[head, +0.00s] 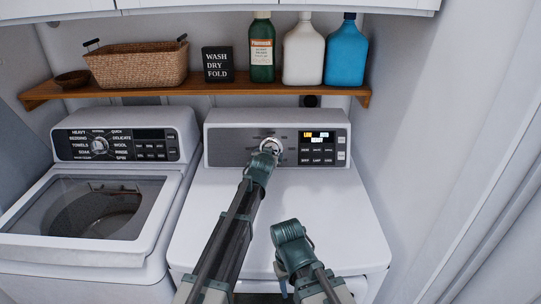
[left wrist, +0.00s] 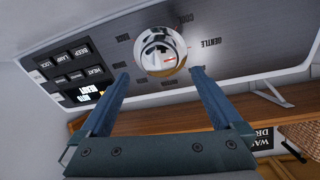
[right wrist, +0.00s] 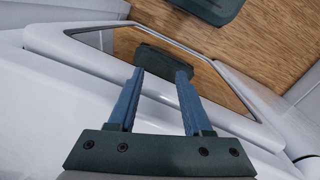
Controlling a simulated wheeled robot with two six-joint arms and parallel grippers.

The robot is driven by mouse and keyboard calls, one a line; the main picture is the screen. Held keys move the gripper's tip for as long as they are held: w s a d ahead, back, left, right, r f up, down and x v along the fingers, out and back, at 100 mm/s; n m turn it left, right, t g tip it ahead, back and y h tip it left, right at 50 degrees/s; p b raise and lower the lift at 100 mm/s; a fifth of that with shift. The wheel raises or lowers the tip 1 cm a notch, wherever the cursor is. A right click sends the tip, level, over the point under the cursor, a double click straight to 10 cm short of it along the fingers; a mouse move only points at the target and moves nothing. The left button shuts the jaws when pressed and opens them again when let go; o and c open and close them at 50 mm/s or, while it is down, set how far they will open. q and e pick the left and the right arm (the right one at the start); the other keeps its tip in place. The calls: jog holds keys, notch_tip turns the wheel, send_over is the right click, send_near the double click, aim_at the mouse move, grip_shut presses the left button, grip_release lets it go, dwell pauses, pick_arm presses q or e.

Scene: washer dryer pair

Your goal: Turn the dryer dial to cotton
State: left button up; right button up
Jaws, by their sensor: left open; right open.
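The dryer dial is a round chrome knob (head: 271,145) on the grey panel of the dryer (head: 225,145). In the left wrist view the dial (left wrist: 160,50) appears upside down, with a small red mark on its face. My left gripper (head: 266,154) is at the dial. In the left wrist view its open fingers (left wrist: 160,72) are spread to either side, with the dial just beyond their tips. I cannot tell contact. Panel words such as GENTLE show; cotton is not readable. My right gripper (head: 286,232) is open and empty above the dryer's front, also in the right wrist view (right wrist: 160,72).
The washer (head: 60,240) with a glass lid stands to the left. A wooden shelf (head: 210,90) above holds a basket (head: 135,66), a sign (head: 217,64) and several bottles. Dryer buttons and a lit display (head: 317,136) sit right of the dial. A wall is at right.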

pick_arm(q)
jog(key=b+x, duration=0.2)
jog(key=x, duration=0.4)
jog(key=shift+w+f, duration=0.15)
jog(key=shift+w, duration=0.1)
jog(key=shift+c, duration=0.2)
jog(key=c, duration=1.2)
